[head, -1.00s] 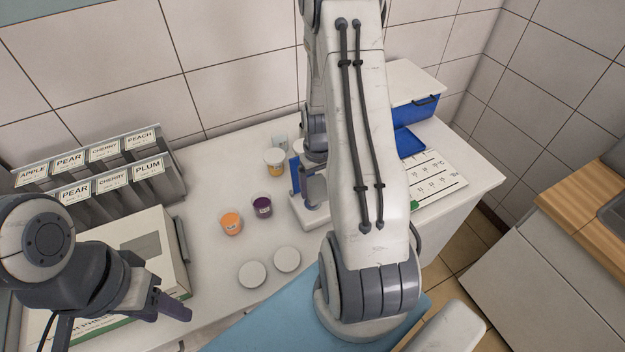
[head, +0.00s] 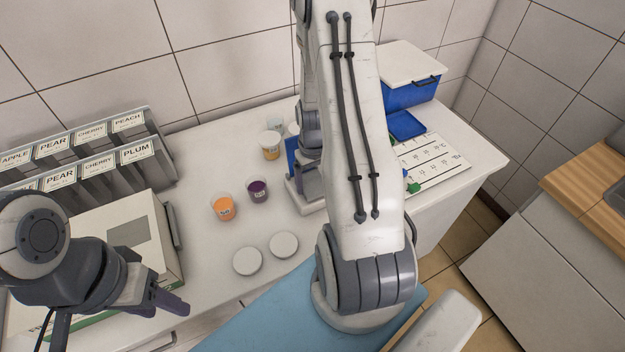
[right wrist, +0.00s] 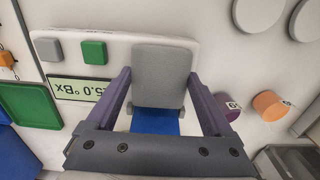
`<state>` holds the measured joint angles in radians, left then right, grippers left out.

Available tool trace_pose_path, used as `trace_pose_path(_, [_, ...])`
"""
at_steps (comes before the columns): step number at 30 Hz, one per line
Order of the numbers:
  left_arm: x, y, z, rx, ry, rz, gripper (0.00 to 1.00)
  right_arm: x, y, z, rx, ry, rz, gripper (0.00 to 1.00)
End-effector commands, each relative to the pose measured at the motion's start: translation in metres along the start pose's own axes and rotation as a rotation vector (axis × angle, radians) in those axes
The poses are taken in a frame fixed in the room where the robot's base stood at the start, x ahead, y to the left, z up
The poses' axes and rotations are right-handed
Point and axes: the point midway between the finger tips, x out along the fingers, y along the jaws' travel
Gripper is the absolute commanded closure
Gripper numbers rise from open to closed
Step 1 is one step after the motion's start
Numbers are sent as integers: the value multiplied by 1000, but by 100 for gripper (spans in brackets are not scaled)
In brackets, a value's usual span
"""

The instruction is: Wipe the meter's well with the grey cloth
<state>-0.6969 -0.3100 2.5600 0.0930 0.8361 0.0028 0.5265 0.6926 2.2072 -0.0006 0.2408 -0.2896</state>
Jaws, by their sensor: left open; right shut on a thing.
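The meter is a white device whose base shows in the head view (head: 296,190), partly behind my right arm. In the right wrist view its white body (right wrist: 120,44) carries a display reading "5.0 °Bx" and grey and green buttons. A blue panel (head: 291,157) stands at the meter's wall side. My left gripper (head: 165,303) is open and empty, at lower left.
Two white lids (head: 284,245) lie in front. A blue box (head: 409,90) and a printed card (head: 440,165) are at right; labelled racks (head: 110,165) at left.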

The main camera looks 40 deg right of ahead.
Motion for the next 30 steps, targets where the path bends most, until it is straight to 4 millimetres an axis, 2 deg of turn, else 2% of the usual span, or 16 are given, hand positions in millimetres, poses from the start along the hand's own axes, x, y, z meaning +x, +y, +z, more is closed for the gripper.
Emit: trace_pose_path(30, [6, 0, 0, 0, 0, 0, 50, 8, 0, 0, 0, 0, 0, 66])
